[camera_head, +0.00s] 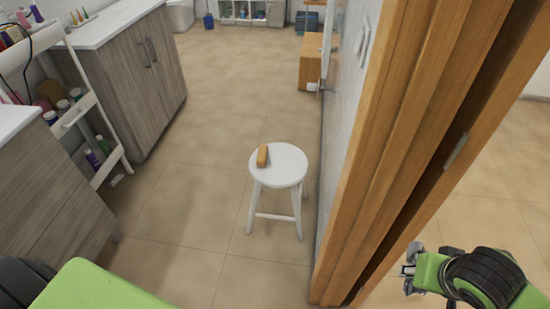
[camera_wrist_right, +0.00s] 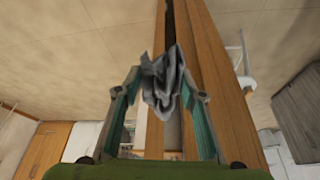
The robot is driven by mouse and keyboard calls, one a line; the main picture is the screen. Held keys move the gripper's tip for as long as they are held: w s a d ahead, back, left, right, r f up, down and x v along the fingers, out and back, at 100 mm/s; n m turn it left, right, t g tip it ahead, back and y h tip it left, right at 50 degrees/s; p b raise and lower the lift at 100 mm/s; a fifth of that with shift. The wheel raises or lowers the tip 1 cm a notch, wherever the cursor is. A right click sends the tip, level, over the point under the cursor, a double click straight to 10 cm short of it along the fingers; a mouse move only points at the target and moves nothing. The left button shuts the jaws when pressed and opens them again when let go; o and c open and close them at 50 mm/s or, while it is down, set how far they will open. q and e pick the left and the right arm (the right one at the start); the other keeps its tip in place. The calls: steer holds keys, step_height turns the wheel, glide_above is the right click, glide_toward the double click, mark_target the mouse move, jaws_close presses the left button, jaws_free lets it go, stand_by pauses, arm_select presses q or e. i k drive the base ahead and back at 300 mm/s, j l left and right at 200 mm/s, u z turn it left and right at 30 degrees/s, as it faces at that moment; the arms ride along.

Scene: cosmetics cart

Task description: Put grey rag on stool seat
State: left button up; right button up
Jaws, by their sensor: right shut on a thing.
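The white stool (camera_head: 280,166) stands on the tiled floor in the middle of the head view, with a small tan block on its round seat. In the right wrist view, the crumpled grey rag (camera_wrist_right: 165,82) is pinched between the fingertips of my right gripper (camera_wrist_right: 166,88). In the head view my right gripper (camera_head: 408,270) is at the lower right, on the other side of the door frame from the stool.
The wooden door frame (camera_head: 400,130) stands between my right arm and the stool. The tan block (camera_head: 262,156) takes up the left part of the seat. A cosmetics cart (camera_head: 80,110) and wooden cabinets (camera_head: 130,75) line the left side. The floor around the stool's left is clear.

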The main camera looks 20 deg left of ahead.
mark_target(288, 163)
steer(key=i+j+z, duration=0.15)
steer(key=j+z, duration=0.3)
steer(key=j, duration=0.2)
steer(key=j+z, duration=0.4)
steer(key=j, duration=0.25)
steer(key=j+z, duration=0.45)
steer(key=j, duration=0.2)
steer(key=k+j+z, duration=0.2)
steer(key=j+z, duration=0.25)
steer(key=j, duration=0.8)
steer(key=i+j, duration=0.1)
steer(key=j, duration=0.5)
steer(key=i+j+u, duration=0.1)
steer(key=j+u, duration=0.2)
steer(key=u, duration=0.15)
steer(key=i+j+u, duration=0.1)
steer(key=j+u, duration=0.15)
steer(key=u, duration=0.2)
